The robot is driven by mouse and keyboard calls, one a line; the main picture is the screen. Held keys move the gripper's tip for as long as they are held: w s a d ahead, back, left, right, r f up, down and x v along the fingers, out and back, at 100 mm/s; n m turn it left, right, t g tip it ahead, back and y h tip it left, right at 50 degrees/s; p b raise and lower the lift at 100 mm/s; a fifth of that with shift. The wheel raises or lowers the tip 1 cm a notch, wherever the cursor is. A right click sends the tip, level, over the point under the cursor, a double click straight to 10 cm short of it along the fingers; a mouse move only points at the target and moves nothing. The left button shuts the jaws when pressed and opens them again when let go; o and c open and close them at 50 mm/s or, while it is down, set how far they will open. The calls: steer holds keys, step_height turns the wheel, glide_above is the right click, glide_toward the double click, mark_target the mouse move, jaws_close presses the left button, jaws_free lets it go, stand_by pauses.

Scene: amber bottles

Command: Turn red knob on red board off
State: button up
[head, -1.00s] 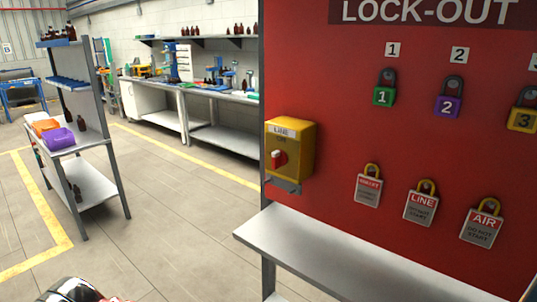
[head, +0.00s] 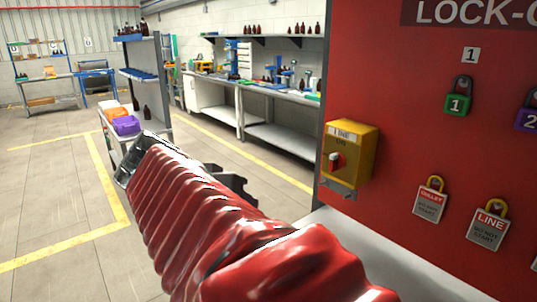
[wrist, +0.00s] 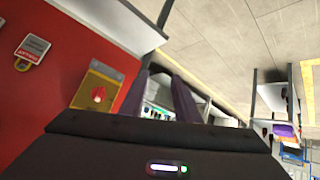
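The red knob (head: 335,161) sits on the front of a yellow box labelled LINE (head: 362,160), at the left edge of the red board (head: 420,95). Small lettering that seems to read ON shows above the knob. In the wrist view, the knob (wrist: 98,95) and yellow box (wrist: 92,75) are upside down on the left. My gripper (head: 240,188) is left of the box and apart from it, partly hidden by my red-sleeved arm. In the wrist view its two dark fingers (wrist: 163,78) stand apart with only background between them.
Padlocks (head: 457,100) and lock-out tags (head: 430,200) hang right of the box. A grey shelf (head: 355,235) juts out below the board. A rack with bins (head: 126,125) and a workbench (head: 275,130) stand further back. Open floor (head: 55,185) lies to the left.

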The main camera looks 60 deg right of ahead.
mark_target(331, 157)
steer(key=s+d+r+m+g+h, duration=0.3)
steer(key=s+d+r+m+g, duration=0.2)
steer(key=s+d+r+m, duration=0.2)
steer(key=d+r, duration=0.2)
steer(key=d, duration=0.2)
steer(key=shift+s+r+m, duration=0.2)
steer(key=shift+s+m, duration=0.1)
steer(key=shift+s, duration=0.05)
steer(key=x, duration=1.3)
steer(key=shift+s+d+f, duration=0.1)
steer(key=shift+d+f, duration=0.15)
steer(key=shift+d, duration=0.05)
jaws_close()
